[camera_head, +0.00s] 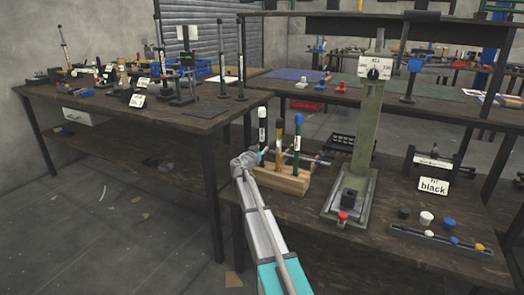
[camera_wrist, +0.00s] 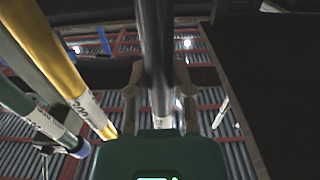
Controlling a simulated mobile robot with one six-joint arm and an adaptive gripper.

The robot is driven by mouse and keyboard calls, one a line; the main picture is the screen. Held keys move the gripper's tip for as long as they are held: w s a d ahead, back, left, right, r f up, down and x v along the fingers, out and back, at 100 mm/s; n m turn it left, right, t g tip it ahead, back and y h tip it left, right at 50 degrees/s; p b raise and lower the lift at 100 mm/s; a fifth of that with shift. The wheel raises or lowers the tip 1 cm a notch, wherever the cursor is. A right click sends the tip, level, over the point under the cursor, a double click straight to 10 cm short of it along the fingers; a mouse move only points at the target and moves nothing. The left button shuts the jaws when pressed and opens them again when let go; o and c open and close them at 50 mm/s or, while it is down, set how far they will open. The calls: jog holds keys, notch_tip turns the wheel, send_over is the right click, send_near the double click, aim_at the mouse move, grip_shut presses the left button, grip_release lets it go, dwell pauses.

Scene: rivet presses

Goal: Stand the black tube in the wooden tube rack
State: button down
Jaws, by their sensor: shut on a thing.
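The black tube (camera_head: 262,126), with a pale top and a white label, stands about upright at the left end of the wooden tube rack (camera_head: 290,184). My gripper (camera_head: 261,158) is shut on it; in the wrist view the dark tube (camera_wrist: 157,45) runs between the two fingers (camera_wrist: 158,92). The tube's lower end is hidden behind my gripper, so I cannot tell whether it sits in a hole. A gold tube (camera_head: 279,152) and a dark green tube with a blue cap (camera_head: 298,140) stand in the rack, to the right of the black one.
A green rivet press (camera_head: 367,130) stands right of the rack. A "black" sign (camera_head: 433,187), loose caps (camera_head: 427,218) and a grey tray (camera_head: 432,242) lie farther right. A black crate (camera_head: 350,150) is behind. Another cluttered table (camera_head: 190,112) stands at left.

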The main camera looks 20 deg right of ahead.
aim_at(261, 122)
jog(key=shift+f+b, duration=0.85)
jog(key=shift+f, duration=0.05)
jog(key=shift+c, duration=2.2)
grip_release()
jog(key=shift+r, duration=0.2)
notch_tip(261, 122, up, 14)
jog(key=p, duration=1.4)
jog(key=shift+r+p, duration=0.15)
jog(key=shift+p, duration=0.2)
